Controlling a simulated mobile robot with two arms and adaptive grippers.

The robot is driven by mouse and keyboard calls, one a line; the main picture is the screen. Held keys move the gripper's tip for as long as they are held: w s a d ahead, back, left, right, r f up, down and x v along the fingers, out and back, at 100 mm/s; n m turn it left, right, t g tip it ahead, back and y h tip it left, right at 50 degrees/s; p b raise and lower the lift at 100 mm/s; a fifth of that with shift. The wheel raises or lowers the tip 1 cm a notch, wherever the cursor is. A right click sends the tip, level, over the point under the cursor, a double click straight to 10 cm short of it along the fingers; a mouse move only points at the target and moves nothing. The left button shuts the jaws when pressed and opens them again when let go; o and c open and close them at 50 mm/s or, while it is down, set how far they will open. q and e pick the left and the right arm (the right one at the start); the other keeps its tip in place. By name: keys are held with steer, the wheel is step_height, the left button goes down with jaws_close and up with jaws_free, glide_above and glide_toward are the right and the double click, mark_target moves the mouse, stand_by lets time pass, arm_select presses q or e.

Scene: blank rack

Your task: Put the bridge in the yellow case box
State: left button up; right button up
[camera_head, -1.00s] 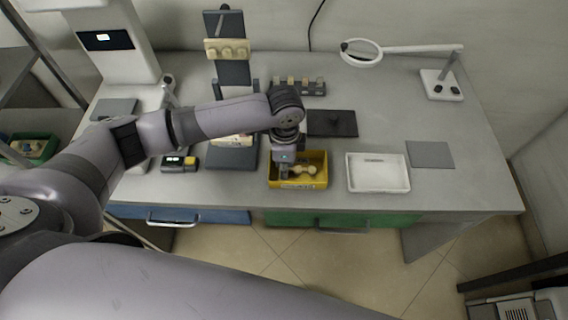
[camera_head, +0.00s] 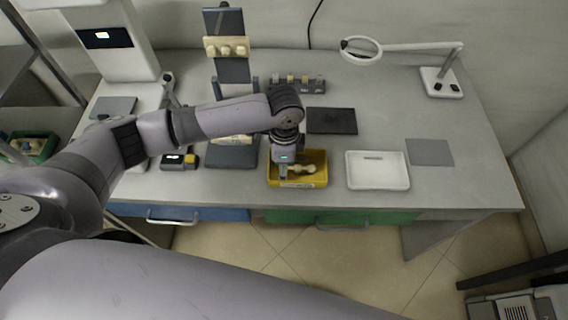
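The yellow case box (camera_head: 318,180) stands near the front edge of the table. My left gripper (camera_head: 284,174) points down into the left part of this box. A small cream piece (camera_head: 303,169), which looks like the bridge, shows in the box just to the right of the gripper. I cannot tell whether the fingers touch it. The fingertips are small and partly hidden, so their opening does not show clearly. My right gripper is out of view.
A white tray (camera_head: 378,184) stands right of the box and a dark pad (camera_head: 331,121) lies behind it. A small dark rack (camera_head: 298,86), a grey plate (camera_head: 430,152) and a magnifier lamp (camera_head: 441,84) are farther off. The table's right side is mostly clear.

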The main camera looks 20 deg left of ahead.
arm_select(q)
step_height(320, 180, up, 13)
steer(key=shift+w+b, duration=0.2)
steer(key=shift+b, duration=0.25)
